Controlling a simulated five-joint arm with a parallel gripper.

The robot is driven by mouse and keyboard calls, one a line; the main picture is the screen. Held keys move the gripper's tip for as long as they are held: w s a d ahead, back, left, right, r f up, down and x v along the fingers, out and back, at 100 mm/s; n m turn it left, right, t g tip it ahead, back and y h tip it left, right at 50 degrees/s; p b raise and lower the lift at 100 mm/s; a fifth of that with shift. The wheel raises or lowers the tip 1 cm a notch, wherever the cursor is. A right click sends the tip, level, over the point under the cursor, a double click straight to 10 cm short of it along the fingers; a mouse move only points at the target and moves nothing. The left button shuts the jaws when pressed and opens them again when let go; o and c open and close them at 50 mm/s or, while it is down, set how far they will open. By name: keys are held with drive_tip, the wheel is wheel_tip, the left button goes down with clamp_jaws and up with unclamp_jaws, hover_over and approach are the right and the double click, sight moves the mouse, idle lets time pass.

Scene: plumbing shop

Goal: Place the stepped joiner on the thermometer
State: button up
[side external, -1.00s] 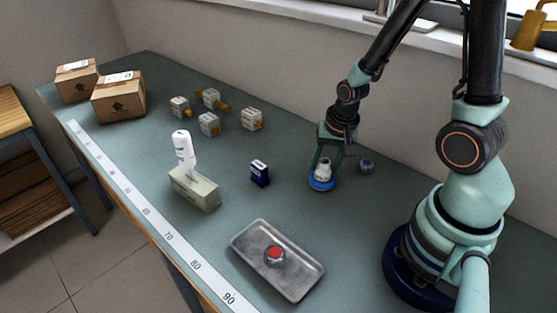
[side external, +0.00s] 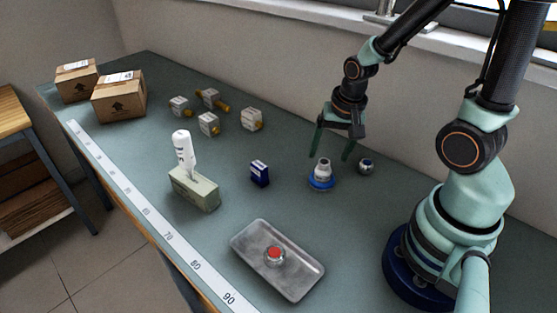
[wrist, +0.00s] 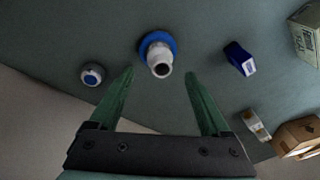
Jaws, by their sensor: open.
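The stepped joiner (side external: 323,166), a pale grey piece with a narrower open top, stands upright on a round blue base (side external: 321,184), which looks like the thermometer lying flat. Both also show in the wrist view, the joiner (wrist: 161,67) over the blue disc (wrist: 148,42). The joiner covers the middle of the disc, so how it is seated there is hidden. My gripper (side external: 330,158) is open and empty, just above and behind the joiner, apart from it. In the wrist view its green fingers (wrist: 160,73) point toward it, one on each side.
A small round blue-and-grey part (side external: 366,166) lies right of the joiner. A dark blue box (side external: 260,173) stands to the left. A metal tray (side external: 303,286) holds a red-topped part. Several fittings and two cartons sit farther back.

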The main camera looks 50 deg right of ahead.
drive_tip(key=a+r+n+t, duration=0.1)
drive_tip(key=a+r+n, duration=0.2)
drive_tip(key=r+n, duration=0.2)
drive_tip(key=a+r+n+t, duration=0.2)
drive_tip(key=r+n, duration=0.3)
drive_tip(key=r, duration=0.6)
drive_tip(key=shift+s+a+r, duration=0.2)
drive_tip(key=shift+a, duration=0.3)
